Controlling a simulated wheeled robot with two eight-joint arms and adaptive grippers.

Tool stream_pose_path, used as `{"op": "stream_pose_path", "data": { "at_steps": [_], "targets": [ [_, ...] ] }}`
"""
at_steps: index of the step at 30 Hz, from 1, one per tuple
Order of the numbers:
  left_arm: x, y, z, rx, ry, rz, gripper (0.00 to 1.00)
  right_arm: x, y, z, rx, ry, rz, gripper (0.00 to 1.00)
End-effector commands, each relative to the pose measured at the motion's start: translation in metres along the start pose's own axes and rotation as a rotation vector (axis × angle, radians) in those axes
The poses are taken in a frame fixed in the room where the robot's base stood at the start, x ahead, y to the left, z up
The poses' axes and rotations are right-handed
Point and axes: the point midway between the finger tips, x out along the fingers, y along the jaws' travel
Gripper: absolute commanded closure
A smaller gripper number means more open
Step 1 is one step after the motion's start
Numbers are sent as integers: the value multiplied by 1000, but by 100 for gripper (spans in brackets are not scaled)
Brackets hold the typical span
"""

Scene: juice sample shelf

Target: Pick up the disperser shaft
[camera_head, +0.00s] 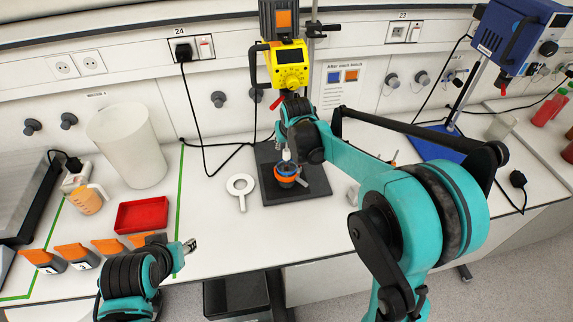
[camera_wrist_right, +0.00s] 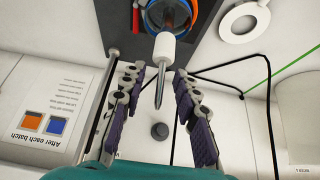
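The disperser shaft shows in the right wrist view as a metal rod with a white collar (camera_wrist_right: 164,50). Its bare end points between my right gripper's fingers. Its other end meets a blue and orange ringed cup (camera_wrist_right: 178,14), which also stands on the dark base plate in the head view (camera_head: 286,178). My right gripper (camera_wrist_right: 161,72) is open, with one finger on each side of the shaft and visible gaps. In the head view it is above the cup and largely hidden by its own arm. My left gripper (camera_head: 188,246) is at the lower left; its fingers are too small to judge.
A yellow drive unit (camera_head: 288,66) on a stand is just behind my right gripper. A white ring (camera_head: 241,186) lies left of the dark plate (camera_head: 315,180). A red tray (camera_head: 141,214) and white bin (camera_head: 128,145) are further left. Bench between ring and tray is clear.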

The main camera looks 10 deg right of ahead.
Motion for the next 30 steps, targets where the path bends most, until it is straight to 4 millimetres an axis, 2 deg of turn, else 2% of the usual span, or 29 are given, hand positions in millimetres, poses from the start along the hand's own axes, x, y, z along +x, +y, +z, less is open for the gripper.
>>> {"op": "stream_pose_path", "data": {
  "at_steps": [3, 6, 7, 20, 30],
  "targets": [
    [0, 0, 0, 0, 0, 0, 59, -1, 0, 0, 0, 0, 0, 72],
    [0, 0, 0, 0, 0, 0, 59, -1, 0, 0, 0, 0, 0, 98],
    [0, 0, 0, 0, 0, 0, 59, -1, 0, 0, 0, 0, 0, 100],
    [-1, 0, 0, 0, 0, 0, 59, -1, 0, -1, 0, 0, 0, 100],
    [-7, 0, -5, 0, 0, 0, 59, -10, 1, -7, 0, 0, 0, 100]
  ]
}}
